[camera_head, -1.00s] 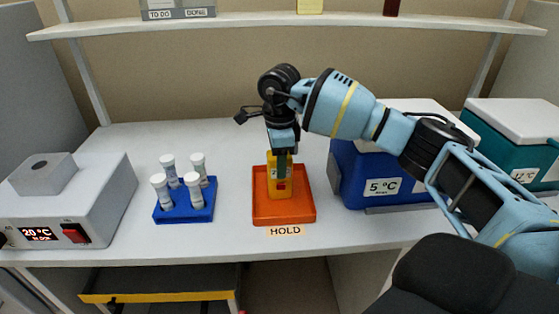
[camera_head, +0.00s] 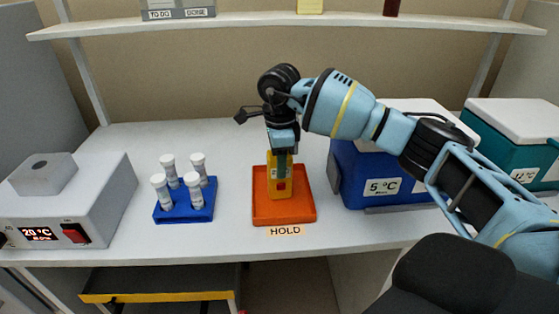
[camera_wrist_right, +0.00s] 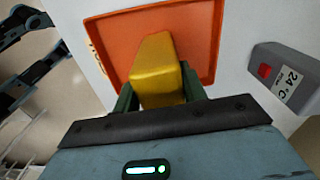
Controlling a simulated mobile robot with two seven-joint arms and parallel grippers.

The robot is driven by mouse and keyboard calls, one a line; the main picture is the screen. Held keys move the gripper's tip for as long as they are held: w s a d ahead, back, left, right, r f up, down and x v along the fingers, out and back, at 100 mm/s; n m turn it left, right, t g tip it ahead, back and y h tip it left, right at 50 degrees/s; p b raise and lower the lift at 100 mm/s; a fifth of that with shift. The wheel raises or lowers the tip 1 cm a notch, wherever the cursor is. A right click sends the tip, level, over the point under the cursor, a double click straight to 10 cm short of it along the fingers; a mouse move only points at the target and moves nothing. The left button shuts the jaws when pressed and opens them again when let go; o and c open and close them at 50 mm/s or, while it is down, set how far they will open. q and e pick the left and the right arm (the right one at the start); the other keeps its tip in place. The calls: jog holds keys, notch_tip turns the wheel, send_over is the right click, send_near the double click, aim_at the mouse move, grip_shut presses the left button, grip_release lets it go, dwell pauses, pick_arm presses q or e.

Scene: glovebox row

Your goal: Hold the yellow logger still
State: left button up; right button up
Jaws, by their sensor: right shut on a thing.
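The yellow logger (camera_head: 273,188) stands upright on the orange tray (camera_head: 301,213), above the HOLD label (camera_head: 285,231). My right gripper (camera_head: 282,168) comes down from above and is shut on the logger. In the right wrist view the yellow logger (camera_wrist_right: 155,65) sits between the green fingers of my right gripper (camera_wrist_right: 160,98), with the orange tray (camera_wrist_right: 205,20) beyond it. The fingers hide part of the logger, and its contact with the tray is hard to see.
A blue rack (camera_head: 184,213) with several white-capped tubes stands left of the tray. A 20 °C device (camera_head: 75,200) is farther left. A blue 5 °C cooler (camera_head: 360,172) stands close on the right. A grey 24 °C box (camera_wrist_right: 285,75) shows in the wrist view.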

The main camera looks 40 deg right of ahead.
pick_arm(q)
grip_shut()
jog(key=shift+s, duration=0.2)
jog(key=shift+s+f, duration=0.1)
jog(key=shift+s, duration=0.15)
jog(key=shift+w, duration=0.5)
jog(key=shift+s, duration=0.15)
